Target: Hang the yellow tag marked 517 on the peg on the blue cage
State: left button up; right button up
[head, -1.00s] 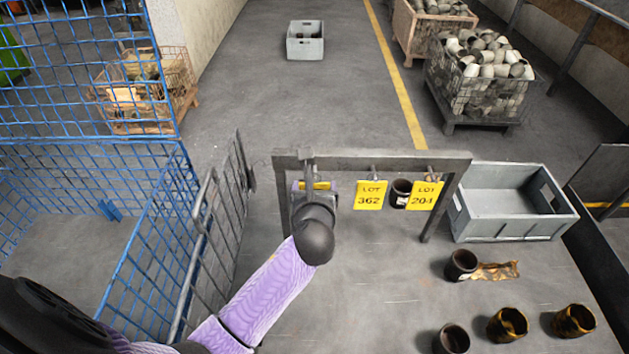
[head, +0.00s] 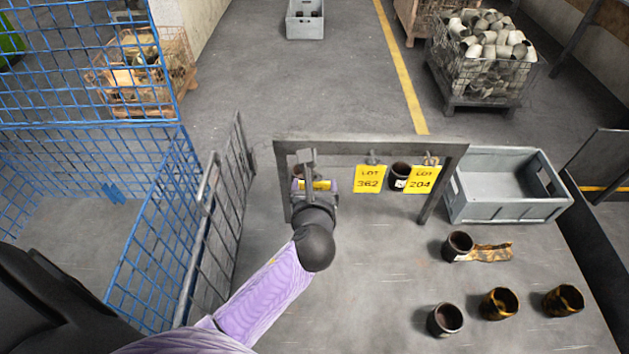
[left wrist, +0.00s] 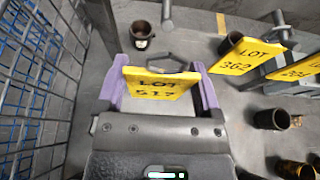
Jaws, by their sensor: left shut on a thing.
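The yellow tag marked LOT 517 (left wrist: 158,84) is held between the purple fingers of my left gripper (head: 316,186); the gripper also shows in the left wrist view (left wrist: 160,92). The tag's dark loop (left wrist: 172,60) stands out beyond its top edge, near a rack hook (left wrist: 167,16); I cannot tell whether they touch. In the head view only a yellow strip of the tag shows, below the rack's bar. The blue cage (head: 150,235) stands at the left. I cannot make out its peg clearly. My right gripper is not in view.
The grey rack (head: 400,146) carries yellow tags 362 (head: 369,179) and 204 (head: 421,180). A grey mesh gate (head: 215,220) stands between cage and rack. A grey bin (head: 508,210) and several dark cups (head: 445,320) are to the right.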

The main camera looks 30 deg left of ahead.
pick_arm(q)
jog(key=s+d+f, duration=0.2)
jog(key=s, duration=0.3)
jog(key=shift+s+d+p, duration=0.2)
jog(key=shift+d+p, duration=0.1)
jog(key=shift+p, duration=0.05)
dwell(0.3)
dwell(1.3)
